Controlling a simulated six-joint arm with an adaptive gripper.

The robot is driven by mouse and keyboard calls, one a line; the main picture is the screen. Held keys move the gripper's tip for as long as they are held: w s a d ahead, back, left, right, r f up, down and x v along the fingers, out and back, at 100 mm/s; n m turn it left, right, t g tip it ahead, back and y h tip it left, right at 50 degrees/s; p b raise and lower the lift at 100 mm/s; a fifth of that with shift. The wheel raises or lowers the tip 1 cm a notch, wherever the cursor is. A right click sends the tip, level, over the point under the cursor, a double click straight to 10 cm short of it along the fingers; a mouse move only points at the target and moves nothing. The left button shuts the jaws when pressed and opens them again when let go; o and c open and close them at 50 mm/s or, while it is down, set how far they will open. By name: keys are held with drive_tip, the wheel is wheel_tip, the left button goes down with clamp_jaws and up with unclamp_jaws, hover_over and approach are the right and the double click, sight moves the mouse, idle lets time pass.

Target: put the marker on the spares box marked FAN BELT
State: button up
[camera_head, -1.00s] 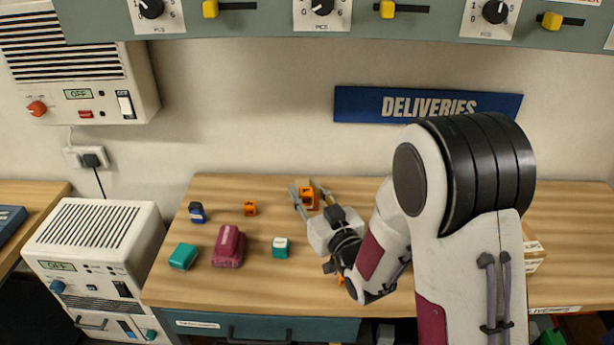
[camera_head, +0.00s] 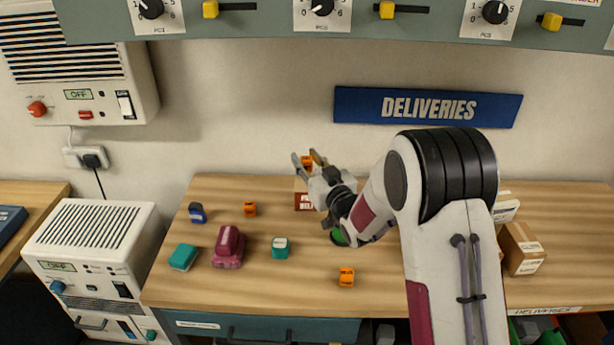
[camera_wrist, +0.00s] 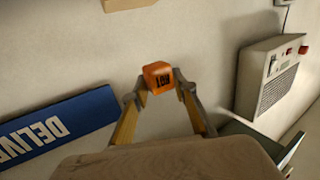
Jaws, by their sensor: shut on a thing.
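My gripper (camera_head: 309,160) is shut on an orange marker cube (camera_head: 307,163), held up in front of the wall. The wrist view shows this marker (camera_wrist: 158,77) between the fingertips, with dark lettering on one face. A small box with a red label (camera_head: 305,202), reading what looks like FAN BELT, stands at the back of the bench. The label is partly covered by my gripper. The marker appears above this box in the picture; I see no contact between them.
Loose orange cubes (camera_head: 249,209) (camera_head: 346,277), a blue item (camera_head: 197,213), teal blocks (camera_head: 183,257) (camera_head: 280,248) and a maroon item (camera_head: 228,247) lie on the bench (camera_head: 205,295). A green thing (camera_head: 338,237) is partly under my arm. Cardboard boxes (camera_head: 521,249) stand at right.

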sight(307, 166)
drive_tip(key=shift+w+f, duration=1)
drive_tip(key=shift+f, duration=0.55)
drive_tip(key=shift+f, duration=0.1)
drive_tip(key=shift+c, duration=0.2)
drive_tip(key=shift+f, duration=1.4)
drive_tip(key=shift+w+f, duration=0.15)
drive_tip(key=shift+f, duration=0.3)
drive_tip(key=shift+f, duration=0.15)
drive_tip(key=o, duration=0.9)
